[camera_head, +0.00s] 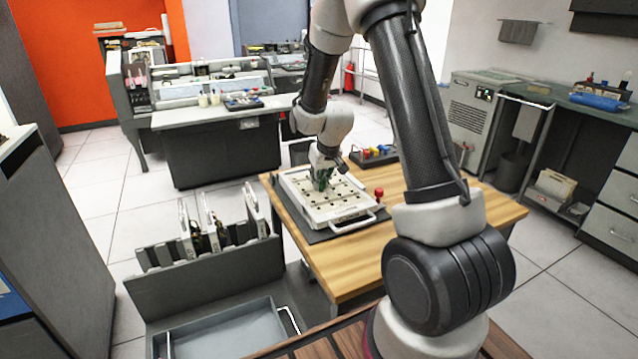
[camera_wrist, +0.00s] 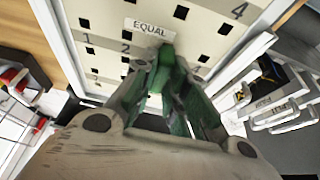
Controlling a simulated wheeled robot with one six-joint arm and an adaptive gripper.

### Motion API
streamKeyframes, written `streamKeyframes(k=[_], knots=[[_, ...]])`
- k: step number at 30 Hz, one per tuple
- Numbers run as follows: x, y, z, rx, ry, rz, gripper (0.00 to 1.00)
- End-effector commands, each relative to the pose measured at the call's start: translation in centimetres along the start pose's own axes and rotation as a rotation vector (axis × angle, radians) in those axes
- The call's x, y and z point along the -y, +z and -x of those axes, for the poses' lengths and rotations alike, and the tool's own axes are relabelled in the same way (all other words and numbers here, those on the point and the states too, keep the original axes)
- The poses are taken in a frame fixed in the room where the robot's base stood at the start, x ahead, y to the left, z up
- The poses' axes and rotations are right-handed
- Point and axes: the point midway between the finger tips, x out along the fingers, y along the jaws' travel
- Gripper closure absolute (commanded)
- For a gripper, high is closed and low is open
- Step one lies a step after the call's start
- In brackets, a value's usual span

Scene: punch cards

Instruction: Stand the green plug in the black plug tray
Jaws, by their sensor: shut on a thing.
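My gripper (camera_head: 322,176) is over the white panel (camera_head: 345,213) on the wooden table and is shut on the green plug (camera_head: 320,184). In the wrist view the green plug (camera_wrist: 165,66) shows between my fingers (camera_wrist: 163,85), close to the panel's EQUAL label (camera_wrist: 145,28). I cannot tell whether the plug touches the panel or sits in a hole. The black plug tray (camera_head: 362,162) lies at the table's back edge, to the right of my gripper. Several coloured plugs, yellow, blue and red among them, stand in it.
A red-topped piece (camera_head: 379,193) stands right of the panel. The panel has a handle (camera_head: 353,224) at its front. A grey rack (camera_head: 165,256) with upright cards is at the left, with a grey bin (camera_head: 230,330) in front.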

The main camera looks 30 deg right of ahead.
Motion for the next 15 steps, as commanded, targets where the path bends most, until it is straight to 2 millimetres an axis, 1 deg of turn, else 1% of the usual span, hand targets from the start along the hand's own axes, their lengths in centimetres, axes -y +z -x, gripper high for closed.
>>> streamKeyframes(k=[5,9,15], knots=[[0.0,-1.4,3.0,-0.007,0.000,0.001,1.00],[0.0,-2.6,5.8,-0.007,0.001,0.000,1.00],[0.0,-3.7,8.6,-0.004,0.001,0.000,1.00]])
